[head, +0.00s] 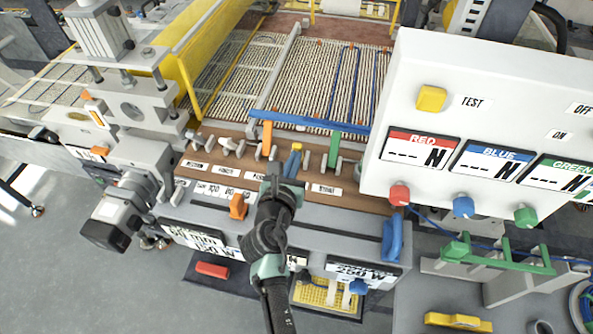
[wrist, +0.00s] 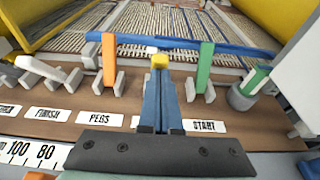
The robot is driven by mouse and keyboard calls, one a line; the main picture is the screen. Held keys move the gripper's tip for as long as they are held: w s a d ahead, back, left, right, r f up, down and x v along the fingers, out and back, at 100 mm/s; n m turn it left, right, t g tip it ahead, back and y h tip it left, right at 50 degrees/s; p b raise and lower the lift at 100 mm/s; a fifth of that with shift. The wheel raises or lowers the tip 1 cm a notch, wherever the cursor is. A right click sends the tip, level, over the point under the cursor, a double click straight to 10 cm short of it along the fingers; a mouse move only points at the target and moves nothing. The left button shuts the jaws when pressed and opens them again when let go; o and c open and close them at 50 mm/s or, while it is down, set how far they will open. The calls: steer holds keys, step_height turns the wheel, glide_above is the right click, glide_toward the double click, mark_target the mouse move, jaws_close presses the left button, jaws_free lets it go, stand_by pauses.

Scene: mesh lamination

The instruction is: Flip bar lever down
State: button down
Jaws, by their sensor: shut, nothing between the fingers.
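A row of levers stands on the brown panel of the machine. One lever with a yellow top (head: 296,148) is between the orange lever (head: 267,137) and the green lever (head: 334,149); the orange and green levers stand upright. My gripper (head: 291,166) is shut and empty, its blue fingers pointing at the yellow-topped lever. In the wrist view the yellow top (wrist: 159,61) shows just beyond the fingertips (wrist: 161,82), which hide its lower part. I cannot tell whether they touch. The label below it, between PEGS and START, is mostly hidden, so I cannot read BAR.
A long blue bar (wrist: 230,48) runs across behind the levers, before the wire mesh (head: 325,80). A white control box (head: 500,100) stands close on the right. A yellow guard (head: 188,70) and grey motor (head: 110,218) are on the left.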

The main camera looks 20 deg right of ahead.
steer(key=shift+w+d+r+p, duration=0.2)
steer(key=shift+r+p, duration=0.1)
steer(key=shift+r, duration=0.15)
steer(key=shift+w+d+r+p, duration=0.2)
steer(key=shift+r+p, duration=0.05)
steer(key=shift+r, duration=0.15)
steer(key=shift+w+d+r+p, duration=0.15)
steer(key=shift+w+d+p, duration=0.05)
steer(key=shift+p, duration=0.1)
steer(key=shift+w+d+r+p, duration=0.15)
steer(key=shift+w+d, duration=0.15)
steer(key=shift+w, duration=0.2)
steer(key=shift+w+d+p, duration=0.15)
steer(key=shift+w+d, duration=0.15)
steer(key=shift+w, duration=0.2)
steer(key=shift+w+d+r+p, duration=0.15)
steer(key=shift+w+d, duration=0.15)
steer(key=shift+w, duration=0.2)
steer(key=shift+w+d, duration=0.55)
steer(key=shift+w, duration=0.3)
steer(key=shift+d+r, duration=0.1)
steer(key=shift+r, duration=0.05)
